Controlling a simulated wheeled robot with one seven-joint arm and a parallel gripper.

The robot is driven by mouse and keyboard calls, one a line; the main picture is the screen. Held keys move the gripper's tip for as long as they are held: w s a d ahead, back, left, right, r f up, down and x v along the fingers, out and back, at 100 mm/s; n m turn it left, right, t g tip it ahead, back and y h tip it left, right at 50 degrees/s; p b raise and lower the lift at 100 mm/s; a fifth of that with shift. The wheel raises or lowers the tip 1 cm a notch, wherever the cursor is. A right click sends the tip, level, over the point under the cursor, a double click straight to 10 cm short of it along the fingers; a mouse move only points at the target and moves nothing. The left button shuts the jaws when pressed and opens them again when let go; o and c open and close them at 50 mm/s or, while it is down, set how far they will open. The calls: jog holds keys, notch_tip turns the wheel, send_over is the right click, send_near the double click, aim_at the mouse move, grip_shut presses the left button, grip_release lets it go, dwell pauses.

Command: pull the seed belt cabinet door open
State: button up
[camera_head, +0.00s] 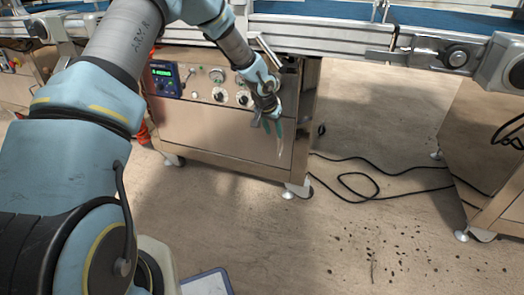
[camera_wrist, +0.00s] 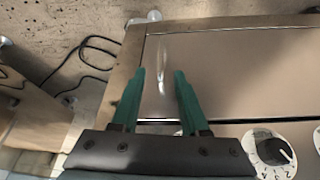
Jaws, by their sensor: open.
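The seed belt cabinet door (camera_head: 215,135) is a brushed-metal panel on the front of the machine cabinet, below the control knobs. It looks shut, flush with the front. Its thin, pale upright handle (camera_head: 279,141) is near the right edge. In the wrist view the door (camera_wrist: 230,75) fills the right side, and the handle (camera_wrist: 161,82) shows between my fingers. My gripper (camera_head: 268,128) is in front of the door's upper right, close to the handle. Its two green fingers are apart in the wrist view (camera_wrist: 159,72), with nothing held. I cannot tell the gap to the handle.
A control panel with a green display (camera_head: 162,79) and several knobs (camera_head: 242,98) is above the door. A conveyor (camera_head: 330,35) runs above the cabinet. Black cables (camera_head: 365,185) and dark specks lie on the floor to the right. Another metal cabinet (camera_head: 480,140) stands at the right.

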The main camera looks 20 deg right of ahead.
jog(key=f, duration=0.2)
jog(key=b, duration=0.3)
send_near(277, 157)
jog(key=w+d+f, duration=0.1)
jog(key=d+f, duration=0.1)
jog(key=f, duration=0.1)
jog(key=w+d+f, duration=0.1)
jog(key=shift+w+d+f, duration=0.2)
jog(key=shift+w+f, duration=0.15)
jog(key=shift+f, duration=0.05)
grip_shut()
dwell(0.9)
